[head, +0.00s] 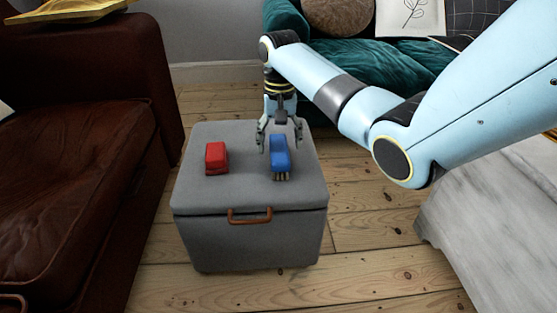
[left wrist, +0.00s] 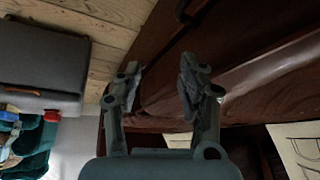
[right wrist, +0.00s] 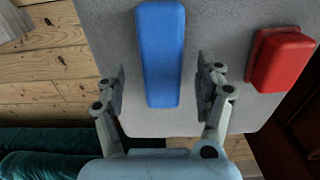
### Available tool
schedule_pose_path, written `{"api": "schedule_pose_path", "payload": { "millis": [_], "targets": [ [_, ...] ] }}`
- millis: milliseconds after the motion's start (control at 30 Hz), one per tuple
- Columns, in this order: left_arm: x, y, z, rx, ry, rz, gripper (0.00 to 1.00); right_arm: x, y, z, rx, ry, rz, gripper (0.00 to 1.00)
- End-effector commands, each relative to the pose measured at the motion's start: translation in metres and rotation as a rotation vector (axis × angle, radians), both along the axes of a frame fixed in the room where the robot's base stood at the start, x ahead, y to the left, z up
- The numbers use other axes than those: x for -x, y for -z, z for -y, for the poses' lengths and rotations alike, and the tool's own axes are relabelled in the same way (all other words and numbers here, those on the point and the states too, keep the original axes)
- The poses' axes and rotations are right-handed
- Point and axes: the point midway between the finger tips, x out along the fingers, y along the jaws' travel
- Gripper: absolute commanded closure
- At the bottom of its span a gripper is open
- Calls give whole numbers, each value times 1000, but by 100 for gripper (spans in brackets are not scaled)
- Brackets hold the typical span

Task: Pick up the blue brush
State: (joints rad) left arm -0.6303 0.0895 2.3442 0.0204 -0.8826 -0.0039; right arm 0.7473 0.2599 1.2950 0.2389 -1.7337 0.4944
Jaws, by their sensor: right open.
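The blue brush (head: 280,152) lies on top of a grey storage box (head: 240,196), with its bristles toward the box's front. In the right wrist view the blue brush (right wrist: 161,55) lies ahead, in line with the gap between my fingers. My right gripper (head: 279,142) is open and empty, just above the far end of the brush. It also shows open in the right wrist view (right wrist: 162,88). My left gripper (left wrist: 160,80) is open and empty in the left wrist view, near dark brown leather. It is not in the head view.
A red block-like object (head: 216,158) lies on the box to the left of the brush. A brown leather sofa (head: 75,170) stands at the left, and a teal sofa (head: 370,75) stands behind. A grey-white covered surface (head: 500,210) is at the right. Floorboards in front are bare.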

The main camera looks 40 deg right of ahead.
Motion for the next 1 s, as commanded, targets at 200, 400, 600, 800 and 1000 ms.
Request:
{"api": "schedule_pose_path", "payload": {
  "millis": [200,400,600,800,1000],
  "targets": [
    [-2,28,0,1,3,142,60,-1,21,-2,0,0,-2,29],
    [-2,38,1,5,9,258,60,-1,33,-2,0,0,-1,29],
    [-3,38,2,6,13,301,60,-1,35,-1,1,-1,1,29],
    [-3,37,2,6,13,302,60,-1,34,-1,1,-1,1,31],
    [-3,37,2,6,13,301,60,-1,34,-1,1,-1,1,58]
  ]
}}
